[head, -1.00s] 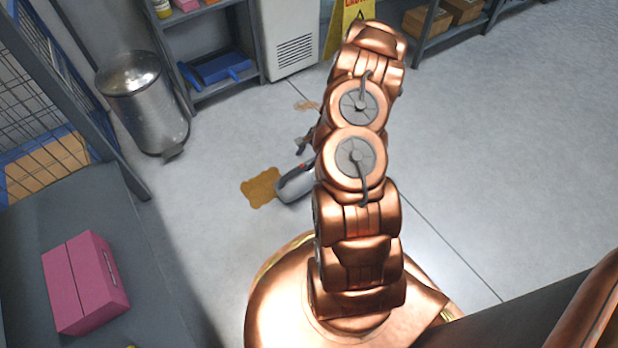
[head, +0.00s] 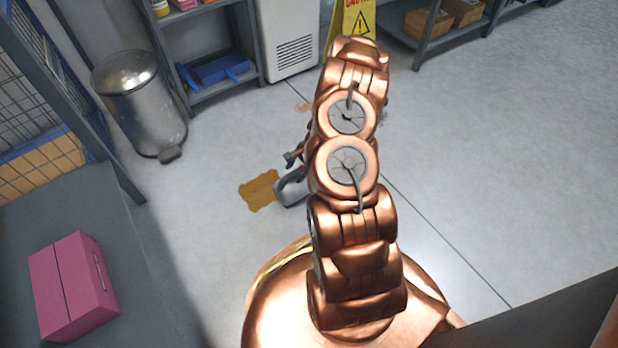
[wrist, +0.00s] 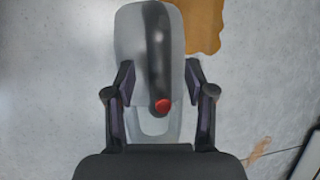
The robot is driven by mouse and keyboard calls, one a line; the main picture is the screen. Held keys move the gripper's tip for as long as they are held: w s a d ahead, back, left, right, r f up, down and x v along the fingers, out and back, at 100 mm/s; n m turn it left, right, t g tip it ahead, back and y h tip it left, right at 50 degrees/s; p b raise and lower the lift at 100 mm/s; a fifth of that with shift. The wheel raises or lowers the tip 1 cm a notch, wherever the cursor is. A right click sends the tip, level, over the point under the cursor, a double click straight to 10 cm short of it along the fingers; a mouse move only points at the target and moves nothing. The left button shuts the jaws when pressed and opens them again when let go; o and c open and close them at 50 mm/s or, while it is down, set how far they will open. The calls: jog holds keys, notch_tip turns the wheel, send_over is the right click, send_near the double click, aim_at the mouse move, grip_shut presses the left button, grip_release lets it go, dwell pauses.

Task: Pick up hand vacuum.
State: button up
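The hand vacuum (wrist: 133,40) is grey with a dark handle strip and a red button, and lies on the floor. In the wrist view it sits between the two fingers of my gripper (wrist: 160,75), button end toward the palm. The fingers are spread apart, one along each side; I cannot tell whether either touches it. In the head view part of the vacuum (head: 291,189) shows left of my arm, which hides the rest. Only a bit of my gripper (head: 293,158) shows there.
A brown stain (head: 260,190) lies on the floor beside the vacuum. A metal trash bin (head: 140,103) stands at the left, near a shelf with a blue dustpan (head: 220,69). A pink box (head: 73,285) sits on a grey surface (head: 150,290). A yellow caution sign (head: 352,22) stands behind. Floor at right is clear.

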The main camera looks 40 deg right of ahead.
grip_shut()
jog(key=shift+r, duration=0.1)
dwell(0.7)
